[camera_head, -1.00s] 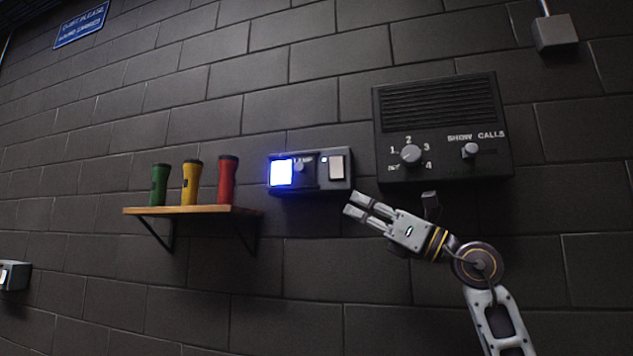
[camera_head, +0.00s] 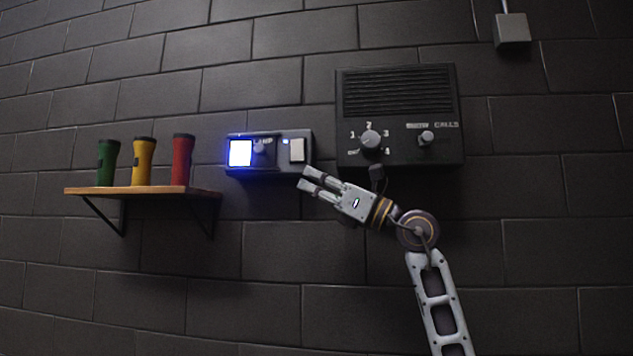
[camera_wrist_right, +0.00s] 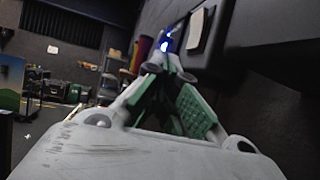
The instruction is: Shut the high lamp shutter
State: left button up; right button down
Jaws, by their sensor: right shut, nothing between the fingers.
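The lamp box (camera_head: 280,168) is a dark unit on the brick wall in the head view. It has a bright blue-white lit window (camera_head: 240,153) on its left, a small knob (camera_head: 262,147) beside that and a pale plate (camera_head: 297,150) on its right. A shutter covering the light cannot be made out. My right gripper (camera_head: 304,181) is shut and empty, just below the right end of the box; touching or apart is unclear. In the right wrist view its fingers (camera_wrist_right: 168,80) meet in front of a blue glow (camera_wrist_right: 166,45). My left gripper is out of view.
A larger speaker box (camera_head: 400,100) with a numbered dial (camera_head: 370,139) and a switch knob (camera_head: 426,138) hangs right of the lamp box. A wooden shelf (camera_head: 140,191) with green, yellow and red torches is at the left. The wall below is clear.

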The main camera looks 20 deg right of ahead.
aim_at(244, 163)
jog(key=p+x, duration=0.2)
jog(key=x, duration=0.4)
jog(key=shift+r, duration=0.25)
jog(key=p+x, duration=0.1)
jog(key=x, duration=0.1)
jog(key=shift+w+a+r, duration=0.15)
jog(key=shift+w+a, duration=0.1)
jog(key=shift+a, duration=0.05)
jog(key=shift+p+x, duration=0.45)
jog(key=shift+x, duration=0.75)
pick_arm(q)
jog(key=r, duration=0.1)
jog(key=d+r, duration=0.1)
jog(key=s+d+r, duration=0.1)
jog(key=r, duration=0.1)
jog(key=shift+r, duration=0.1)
pick_arm(e)
jog(key=shift+w, duration=0.1)
jog(key=shift+a, duration=0.1)
